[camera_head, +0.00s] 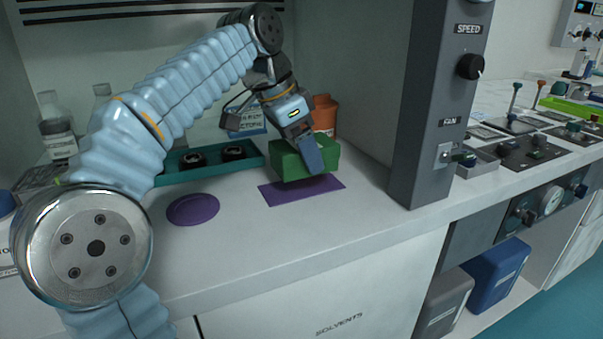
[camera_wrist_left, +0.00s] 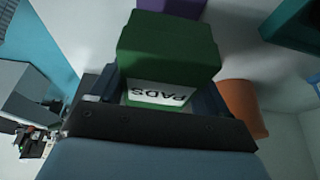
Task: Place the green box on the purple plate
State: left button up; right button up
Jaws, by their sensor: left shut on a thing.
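The green box (camera_head: 290,163) is between the fingers of my left gripper (camera_head: 310,152) in the head view, above or at the purple rectangular mat (camera_head: 300,190). Whether the box touches the mat is hard to tell. In the left wrist view the green box (camera_wrist_left: 168,45) has a white face lettered "PADS", and my left gripper (camera_wrist_left: 160,95) is shut on it. The round purple plate (camera_head: 193,209) lies on the counter, left of the box and empty. My right gripper is not in view.
A teal tray (camera_head: 208,163) with two dark round items stands behind the plate. An orange-brown bottle (camera_head: 324,116) is behind the box. A grey post (camera_head: 435,110) with knobs stands at the right. The counter front around the plate is clear.

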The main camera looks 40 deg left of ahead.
aim_at(302, 168)
pick_arm(q)
jog(key=shift+f+b, duration=0.3)
jog(key=shift+f, duration=1.45)
jog(key=shift+f, duration=0.15)
jog(key=o, duration=1.2)
jog(key=shift+c, duration=0.2)
jog(key=shift+s+r, duration=0.1)
jog(key=shift+r, duration=0.45)
jog(key=p+v, duration=0.3)
jog(key=v, duration=0.8)
jog(key=shift+s+r, duration=0.1)
